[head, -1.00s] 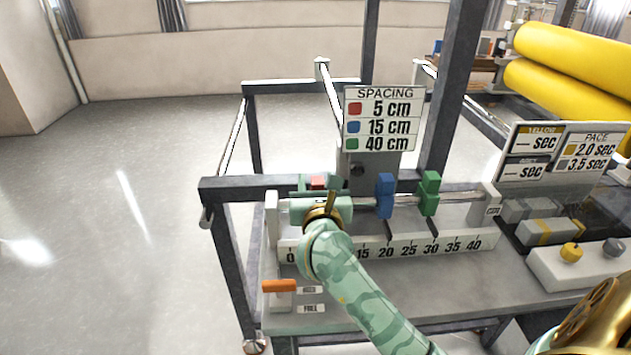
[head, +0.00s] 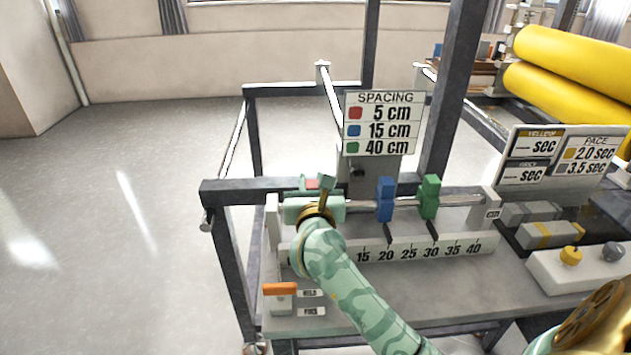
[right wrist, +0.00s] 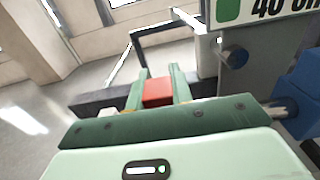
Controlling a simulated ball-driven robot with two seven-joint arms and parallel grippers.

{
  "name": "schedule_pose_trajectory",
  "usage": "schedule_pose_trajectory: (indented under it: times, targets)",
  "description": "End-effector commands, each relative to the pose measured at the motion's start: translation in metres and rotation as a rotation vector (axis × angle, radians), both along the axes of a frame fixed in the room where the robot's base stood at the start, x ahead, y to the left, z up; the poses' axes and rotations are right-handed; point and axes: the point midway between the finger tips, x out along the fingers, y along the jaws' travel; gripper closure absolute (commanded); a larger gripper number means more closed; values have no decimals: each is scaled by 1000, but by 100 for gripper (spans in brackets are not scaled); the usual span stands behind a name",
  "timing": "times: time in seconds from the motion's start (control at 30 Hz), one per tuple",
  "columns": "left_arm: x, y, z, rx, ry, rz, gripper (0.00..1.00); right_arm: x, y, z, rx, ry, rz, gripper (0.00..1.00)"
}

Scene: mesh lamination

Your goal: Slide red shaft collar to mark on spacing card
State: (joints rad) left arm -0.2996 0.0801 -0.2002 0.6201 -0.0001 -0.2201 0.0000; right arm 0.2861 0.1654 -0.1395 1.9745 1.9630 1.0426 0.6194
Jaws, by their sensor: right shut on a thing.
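The red shaft collar (head: 312,183) sits on the silver rod at the left part of the rack. My right gripper (head: 313,186) is shut on it; in the right wrist view the red collar (right wrist: 158,92) is between the two green fingers (right wrist: 159,90). The spacing card (head: 381,122) reads red 5 cm, blue 15 cm, green 40 cm. The number scale (head: 420,247) runs below the rod; its low end and the red collar's pointer are hidden by my right arm. My left gripper is not in view.
A blue collar (head: 385,199) and a green collar (head: 430,197) stand on the rod to the right, their pointers near 20 and 30. An orange lever (head: 280,288) is at the front left by HELD and FREE labels. Yellow rolls (head: 570,60) are at the back right.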

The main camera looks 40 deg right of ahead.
Motion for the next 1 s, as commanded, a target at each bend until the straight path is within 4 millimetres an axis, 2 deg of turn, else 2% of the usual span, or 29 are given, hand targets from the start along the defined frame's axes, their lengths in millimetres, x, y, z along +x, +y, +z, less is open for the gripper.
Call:
schedule_pose_trajectory:
  times: [0.03, 0.07, 0.1, 0.13, 0.43, 0.57, 1.0]
  targets:
    - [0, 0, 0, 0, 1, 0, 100, 0, 0, 0, -1, -1, 0, 100]
    - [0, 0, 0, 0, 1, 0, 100, 0, 0, 0, -1, 0, 0, 73]
    - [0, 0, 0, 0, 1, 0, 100, 0, 0, 0, -1, 0, 0, 62]
    - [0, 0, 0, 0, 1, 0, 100, 0, 0, 0, -1, 0, 0, 56]
    - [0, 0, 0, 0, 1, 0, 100, -1, 1, 0, -1, 1, 0, 56]
    - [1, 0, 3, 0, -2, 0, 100, -13, 8, 1, -1, 1, 1, 56]
    - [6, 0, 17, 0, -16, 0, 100, -108, 66, 0, 2, 3, 1, 56]
